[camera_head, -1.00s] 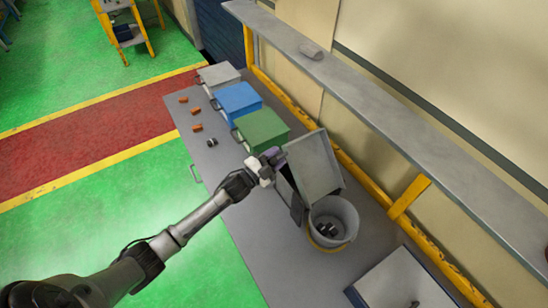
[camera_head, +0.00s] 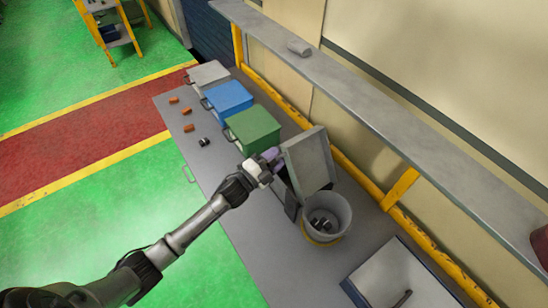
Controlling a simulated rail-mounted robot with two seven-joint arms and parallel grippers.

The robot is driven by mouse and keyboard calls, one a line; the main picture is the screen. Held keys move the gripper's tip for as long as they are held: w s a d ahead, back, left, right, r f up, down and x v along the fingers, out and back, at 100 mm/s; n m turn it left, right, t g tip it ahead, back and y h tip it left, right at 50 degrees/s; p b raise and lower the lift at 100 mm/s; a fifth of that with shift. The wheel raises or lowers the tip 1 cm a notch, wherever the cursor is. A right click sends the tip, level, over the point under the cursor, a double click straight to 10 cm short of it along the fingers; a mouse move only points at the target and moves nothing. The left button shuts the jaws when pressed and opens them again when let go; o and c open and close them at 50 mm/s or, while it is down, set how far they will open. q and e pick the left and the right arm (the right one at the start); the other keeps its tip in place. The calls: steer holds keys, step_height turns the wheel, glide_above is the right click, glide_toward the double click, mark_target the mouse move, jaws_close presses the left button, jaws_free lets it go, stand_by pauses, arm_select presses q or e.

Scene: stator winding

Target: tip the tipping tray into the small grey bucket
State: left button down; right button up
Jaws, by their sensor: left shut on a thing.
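The tipping tray (camera_head: 306,163) is a grey flat tray standing steeply tilted over the workbench, its lower edge by the bucket's rim. My left gripper (camera_head: 270,161) is shut on the tray's left side; the fingers are partly hidden there. The small grey bucket (camera_head: 334,209) stands on the bench just below and right of the tray, with a yellow band near its base. Several dark and metallic pieces (camera_head: 322,223) lie inside the bucket. The tray's inner face looks bare where it shows. My right gripper is not in view.
Green (camera_head: 251,128), blue (camera_head: 227,97) and grey (camera_head: 207,75) boxes stand in a row behind the tray. Small orange pieces (camera_head: 187,111) and a dark part (camera_head: 204,142) lie left of them. A white-topped box (camera_head: 392,278) is at front right. A long shelf (camera_head: 365,100) runs above the bench.

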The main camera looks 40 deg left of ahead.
arm_select(q)
steer(key=shift+d+r, duration=0.15)
steer(key=shift+r, duration=0.05)
steer(key=c, duration=1.1)
jaws_free()
steer(key=o, duration=0.4)
steer(key=shift+f, duration=0.1)
steer(key=shift+s, duration=0.1)
steer(key=shift+s+f, duration=0.15)
steer(key=shift+s, duration=0.1)
steer(key=shift+b+v, duration=1.8)
steer(key=shift+v, duration=4.85)
steer(key=shift+w, duration=0.1)
